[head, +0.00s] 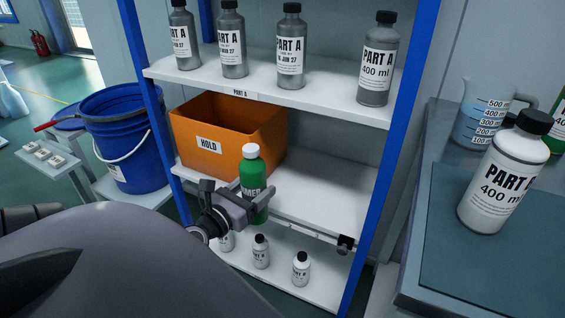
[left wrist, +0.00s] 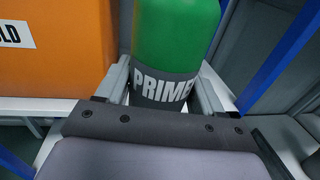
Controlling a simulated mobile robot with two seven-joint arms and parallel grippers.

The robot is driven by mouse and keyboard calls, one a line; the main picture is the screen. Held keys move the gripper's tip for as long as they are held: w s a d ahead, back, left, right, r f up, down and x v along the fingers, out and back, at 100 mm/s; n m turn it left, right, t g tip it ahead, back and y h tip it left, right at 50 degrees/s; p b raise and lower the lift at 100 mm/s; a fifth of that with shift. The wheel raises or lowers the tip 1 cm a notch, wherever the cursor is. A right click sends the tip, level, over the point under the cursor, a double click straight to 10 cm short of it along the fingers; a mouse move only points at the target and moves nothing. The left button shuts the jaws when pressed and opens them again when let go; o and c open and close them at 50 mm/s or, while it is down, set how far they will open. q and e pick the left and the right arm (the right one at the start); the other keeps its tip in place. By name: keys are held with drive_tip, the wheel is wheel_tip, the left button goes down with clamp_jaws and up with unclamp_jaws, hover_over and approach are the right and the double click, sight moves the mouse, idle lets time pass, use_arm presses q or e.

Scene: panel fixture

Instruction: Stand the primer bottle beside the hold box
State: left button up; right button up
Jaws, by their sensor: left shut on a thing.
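The primer bottle (head: 251,172) is green with a white cap and a dark label band. It stands upright between the fingers of my left gripper (head: 240,192), which is shut on it. The left wrist view shows the bottle (left wrist: 172,40) between both fingers, with "PRIME" readable. The orange hold box (head: 208,144) sits on the middle shelf, just left of and behind the bottle. In the left wrist view the box (left wrist: 50,60) is close on the left. The bottle's base is at the shelf's front edge; I cannot tell whether it touches the shelf. My right gripper is out of view.
The middle shelf (head: 325,190) has free room right of the bottle. Grey Part A bottles (head: 291,50) stand on the shelf above, small bottles (head: 261,252) below. Blue posts (head: 385,165) flank the shelves. A blue bucket (head: 122,130) stands left; a bench (head: 450,255) is at right.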

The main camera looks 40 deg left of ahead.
use_arm(q)
drive_tip(key=w+a+f+b, duration=0.1)
drive_tip(key=w+b, duration=0.1)
drive_tip(key=w, duration=0.6)
drive_tip(key=w+a+f+b, duration=0.1)
drive_tip(key=w+f+b, duration=0.1)
drive_tip(key=w, duration=0.7)
drive_tip(key=shift+w+a+f+b, duration=0.15)
drive_tip(key=shift+w+a+b, duration=0.15)
drive_tip(key=shift+a+b, duration=0.05)
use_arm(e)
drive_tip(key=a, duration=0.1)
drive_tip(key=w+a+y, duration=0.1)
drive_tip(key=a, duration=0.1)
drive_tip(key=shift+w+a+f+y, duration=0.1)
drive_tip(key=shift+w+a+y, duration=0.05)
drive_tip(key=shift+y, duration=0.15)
use_arm(q)
drive_tip(key=shift+f, duration=0.2)
drive_tip(key=o, duration=1.3)
